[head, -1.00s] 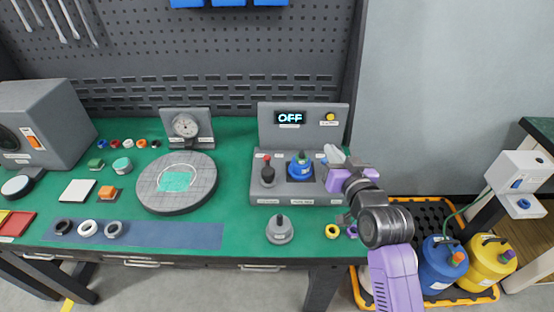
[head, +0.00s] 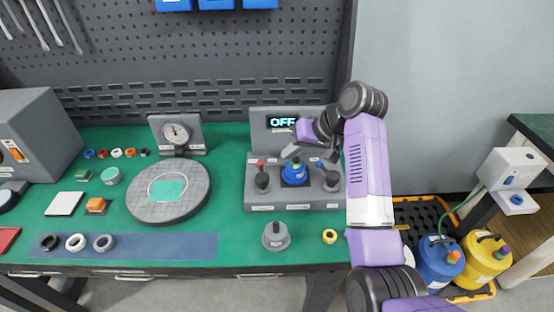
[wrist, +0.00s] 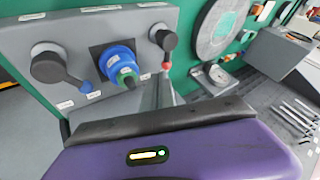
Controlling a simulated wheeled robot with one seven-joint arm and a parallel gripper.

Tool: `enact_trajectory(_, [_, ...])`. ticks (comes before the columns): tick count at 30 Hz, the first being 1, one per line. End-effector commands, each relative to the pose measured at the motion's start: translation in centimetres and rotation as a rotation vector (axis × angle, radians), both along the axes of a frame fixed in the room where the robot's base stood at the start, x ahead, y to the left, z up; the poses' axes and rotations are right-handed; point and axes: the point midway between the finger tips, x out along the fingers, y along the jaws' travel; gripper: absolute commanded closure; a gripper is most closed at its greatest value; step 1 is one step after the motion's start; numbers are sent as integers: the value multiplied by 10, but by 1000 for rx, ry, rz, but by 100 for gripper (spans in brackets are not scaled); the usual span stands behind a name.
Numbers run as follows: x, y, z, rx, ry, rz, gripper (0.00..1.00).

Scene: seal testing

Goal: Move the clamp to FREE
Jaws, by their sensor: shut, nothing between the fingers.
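The grey control box (head: 252,198) stands on the green bench with two dark levers and a blue-and-green part (head: 294,172) between them. The red-tipped lever (head: 262,180) is on the left; the blue-tipped lever (head: 331,181) is on the right. Their labels are too small to read, so I cannot tell which is the clamp. My gripper (head: 291,152) is shut and empty above the box, behind the blue part. In the wrist view its fingers (wrist: 158,92) reach near the red tip (wrist: 165,66); contact is unclear. The blue-tipped lever (wrist: 50,66) shows at left there.
The display (head: 282,122) reads OFF, partly hidden by my arm. A grey knobbed weight (head: 275,236) and a yellow ring (head: 329,236) lie in front of the box. A round plate (head: 150,208) and a dial gauge (head: 176,133) stand to the left.

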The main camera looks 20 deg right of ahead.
Motion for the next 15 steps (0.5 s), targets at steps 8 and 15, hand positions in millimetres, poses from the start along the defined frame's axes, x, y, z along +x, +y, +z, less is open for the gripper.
enact_trajectory(8, [19,17,-32,0,2,3,100])
enact_trajectory(15, [38,31,-62,0,1,1,100])
